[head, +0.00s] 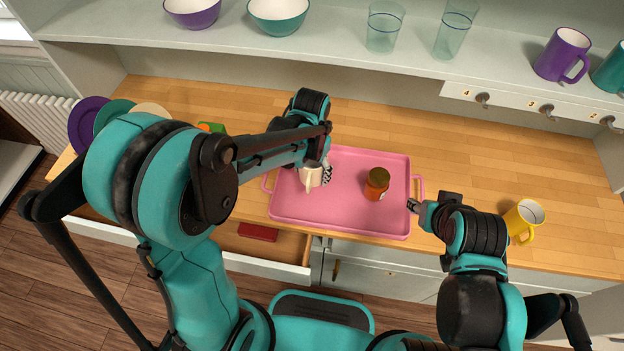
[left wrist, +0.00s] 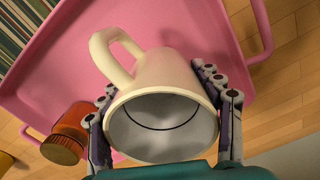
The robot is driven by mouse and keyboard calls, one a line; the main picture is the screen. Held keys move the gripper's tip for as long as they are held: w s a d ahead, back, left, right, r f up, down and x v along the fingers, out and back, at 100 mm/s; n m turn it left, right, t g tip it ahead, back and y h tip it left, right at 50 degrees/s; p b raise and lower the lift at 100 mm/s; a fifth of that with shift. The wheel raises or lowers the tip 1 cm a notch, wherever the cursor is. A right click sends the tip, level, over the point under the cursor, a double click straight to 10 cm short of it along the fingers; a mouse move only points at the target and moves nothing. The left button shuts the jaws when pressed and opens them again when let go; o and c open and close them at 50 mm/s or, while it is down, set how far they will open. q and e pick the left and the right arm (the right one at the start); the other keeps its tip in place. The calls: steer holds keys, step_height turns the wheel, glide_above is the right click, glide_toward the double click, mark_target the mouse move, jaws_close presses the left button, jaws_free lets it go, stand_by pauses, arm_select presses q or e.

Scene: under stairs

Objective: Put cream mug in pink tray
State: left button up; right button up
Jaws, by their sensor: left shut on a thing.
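The cream mug (head: 311,178) is at the left part of the pink tray (head: 345,222) in the head view. My left gripper (head: 326,172) is shut on it. In the left wrist view the cream mug (left wrist: 165,95) sits between both fingers, its open rim towards the camera and its handle at the upper left. The pink tray (left wrist: 205,28) shows behind it. I cannot tell whether the mug touches the tray floor. My right gripper (head: 414,206) is beside the tray's right handle; its fingers are too small to judge.
An orange jar with a dark lid (head: 377,184) stands on the tray, right of the mug. A yellow mug (head: 523,220) stands on the counter at the right. A drawer (head: 262,245) below the tray is open. Bowls, glasses and mugs stand on the shelf above.

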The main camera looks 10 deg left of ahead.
mark_target(312, 179)
arm_select(q)
step_height(312, 179, down, 4)
steer(key=shift+f+b, duration=0.1)
steer(key=shift+b, duration=0.75)
steer(key=shift+f, duration=0.1)
steer(key=o, duration=1.7)
